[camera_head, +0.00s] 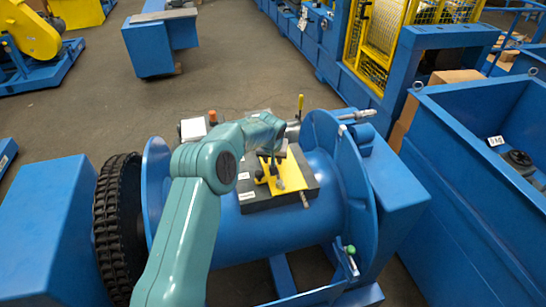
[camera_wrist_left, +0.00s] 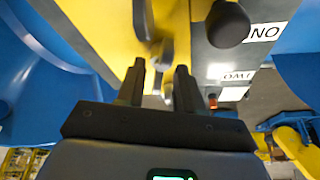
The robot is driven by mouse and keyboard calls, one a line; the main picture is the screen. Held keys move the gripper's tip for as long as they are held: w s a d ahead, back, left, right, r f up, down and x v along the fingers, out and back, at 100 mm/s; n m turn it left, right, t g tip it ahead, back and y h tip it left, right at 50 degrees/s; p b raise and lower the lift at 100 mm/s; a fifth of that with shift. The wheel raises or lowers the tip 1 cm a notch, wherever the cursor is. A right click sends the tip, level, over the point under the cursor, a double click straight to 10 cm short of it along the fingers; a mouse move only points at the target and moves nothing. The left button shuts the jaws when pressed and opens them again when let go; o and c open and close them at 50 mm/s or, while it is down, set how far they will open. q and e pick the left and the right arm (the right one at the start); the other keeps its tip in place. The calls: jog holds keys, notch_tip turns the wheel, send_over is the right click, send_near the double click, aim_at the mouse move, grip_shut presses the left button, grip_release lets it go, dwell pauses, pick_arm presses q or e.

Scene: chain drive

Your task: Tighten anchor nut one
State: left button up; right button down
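A yellow bracket (camera_head: 292,174) with grey bolt-like parts stands on a dark plate (camera_head: 265,203) on top of the blue drum (camera_head: 270,236). I cannot tell which part is anchor nut one. My left gripper (camera_head: 268,157) points down at the bracket, partly hidden by its own wrist. In the left wrist view, its two dark fingers (camera_wrist_left: 158,85) stand apart with a gap between them. A grey rounded part (camera_wrist_left: 145,22) on the yellow bracket (camera_wrist_left: 95,30) lies just beyond the fingertips; contact is unclear. My right gripper is not in view.
A black chain (camera_head: 118,225) wraps the drum's left side. A blue flange (camera_head: 345,190) rises on the right, beside a blue bin (camera_head: 470,190).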

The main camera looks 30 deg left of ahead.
pick_arm(q)
jog(key=shift+w+a+f, duration=0.1)
jog(key=shift+f, duration=0.2)
grip_shut()
